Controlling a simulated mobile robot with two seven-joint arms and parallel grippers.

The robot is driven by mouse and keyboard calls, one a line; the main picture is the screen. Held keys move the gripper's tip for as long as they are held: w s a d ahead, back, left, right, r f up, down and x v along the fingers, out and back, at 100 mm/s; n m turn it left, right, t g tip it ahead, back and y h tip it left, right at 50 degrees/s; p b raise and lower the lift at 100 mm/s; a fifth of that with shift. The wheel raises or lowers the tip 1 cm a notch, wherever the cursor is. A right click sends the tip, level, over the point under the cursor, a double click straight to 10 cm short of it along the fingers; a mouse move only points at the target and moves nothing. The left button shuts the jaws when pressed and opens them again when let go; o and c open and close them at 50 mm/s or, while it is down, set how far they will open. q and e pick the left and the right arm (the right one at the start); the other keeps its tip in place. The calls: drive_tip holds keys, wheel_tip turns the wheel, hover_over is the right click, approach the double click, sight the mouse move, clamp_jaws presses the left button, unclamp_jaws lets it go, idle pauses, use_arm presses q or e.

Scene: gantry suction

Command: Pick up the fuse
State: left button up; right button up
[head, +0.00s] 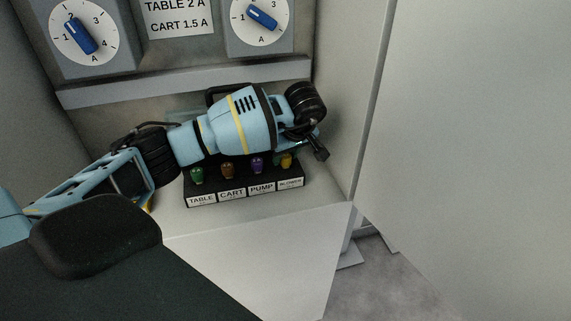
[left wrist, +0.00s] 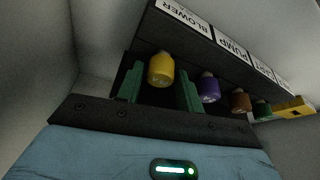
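A black rack (head: 245,192) on the light shelf holds a row of fuses above the labels TABLE, CART, PUMP and BLOWER. They are green (head: 197,175), brown (head: 228,170), purple (head: 257,166) and yellow (head: 287,161), the yellow one at BLOWER. My left gripper (head: 291,153) is at the yellow fuse, its fingers mostly hidden by the arm in the head view. In the left wrist view, the green fingers of the left gripper (left wrist: 160,88) are apart, one on each side of the yellow fuse (left wrist: 160,68). Whether they touch it I cannot tell. My right gripper is not in view.
Two blue dials (head: 80,36) (head: 262,16) and a sign (head: 178,18) reading TABLE 2 A and CART 1.5 A are on the back panel. The purple fuse (left wrist: 208,88) stands close beside the gripper. A wall (head: 358,100) bounds the shelf on the right.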

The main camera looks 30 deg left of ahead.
use_arm(q)
drive_tip(key=c, duration=0.6)
